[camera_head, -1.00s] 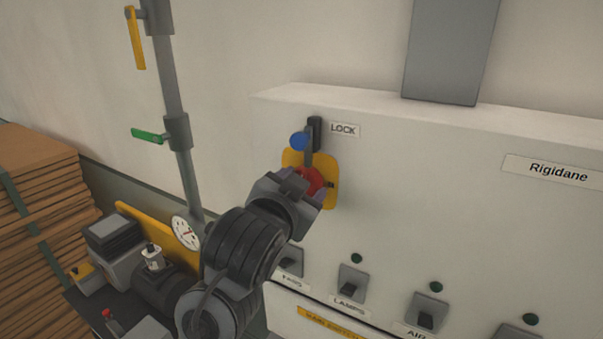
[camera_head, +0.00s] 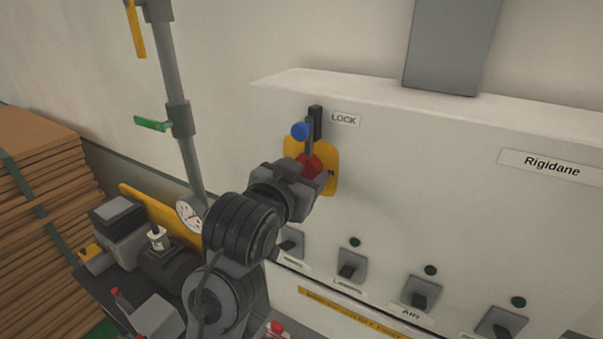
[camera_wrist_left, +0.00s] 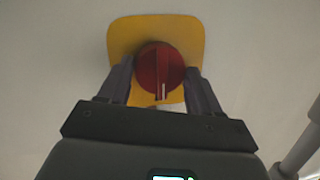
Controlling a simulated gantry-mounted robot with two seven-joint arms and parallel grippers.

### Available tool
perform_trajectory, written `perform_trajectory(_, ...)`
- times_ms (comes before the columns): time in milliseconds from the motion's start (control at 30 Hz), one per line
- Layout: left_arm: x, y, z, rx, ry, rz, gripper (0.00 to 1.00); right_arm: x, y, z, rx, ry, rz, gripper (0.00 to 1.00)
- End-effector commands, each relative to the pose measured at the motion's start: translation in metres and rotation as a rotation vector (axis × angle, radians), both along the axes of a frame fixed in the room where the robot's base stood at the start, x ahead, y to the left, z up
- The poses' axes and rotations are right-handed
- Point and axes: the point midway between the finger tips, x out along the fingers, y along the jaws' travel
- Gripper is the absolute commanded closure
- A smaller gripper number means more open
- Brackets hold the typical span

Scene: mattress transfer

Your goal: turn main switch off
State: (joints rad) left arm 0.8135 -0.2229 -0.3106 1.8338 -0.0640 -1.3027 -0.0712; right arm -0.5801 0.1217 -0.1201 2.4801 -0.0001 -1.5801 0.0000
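The main switch is a round red knob (camera_head: 310,163) on a yellow plate (camera_head: 331,160), at the left of the white panel. In the left wrist view the knob (camera_wrist_left: 152,68) has a raised bar, nearly upright, with a white mark at its lower end. My left gripper (camera_head: 312,182) is at the knob and hides its lower part. In the left wrist view its fingers (camera_wrist_left: 160,75) stand apart, one on each side of the knob, with the bar between them. Contact cannot be told. My right gripper is not in view.
A blue-tipped lever (camera_head: 300,130) sits just above the knob by the LOCK label (camera_head: 345,120). Several small switches with green lamps line the panel's lower part. A grey pipe (camera_head: 184,150) with a gauge (camera_head: 189,217) stands left of my arm, above machinery.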

Motion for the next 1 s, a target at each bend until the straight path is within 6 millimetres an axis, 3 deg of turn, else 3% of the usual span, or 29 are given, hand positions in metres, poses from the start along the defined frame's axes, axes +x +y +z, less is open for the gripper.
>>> perform_trajectory(467,-0.007,0.002,0.001,0.002,-0.002,-0.001,0.29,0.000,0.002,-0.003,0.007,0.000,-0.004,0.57)
perform_trajectory(1000,-0.082,0.032,0.018,0.001,-0.003,-0.001,0.29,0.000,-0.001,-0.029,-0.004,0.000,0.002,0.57)
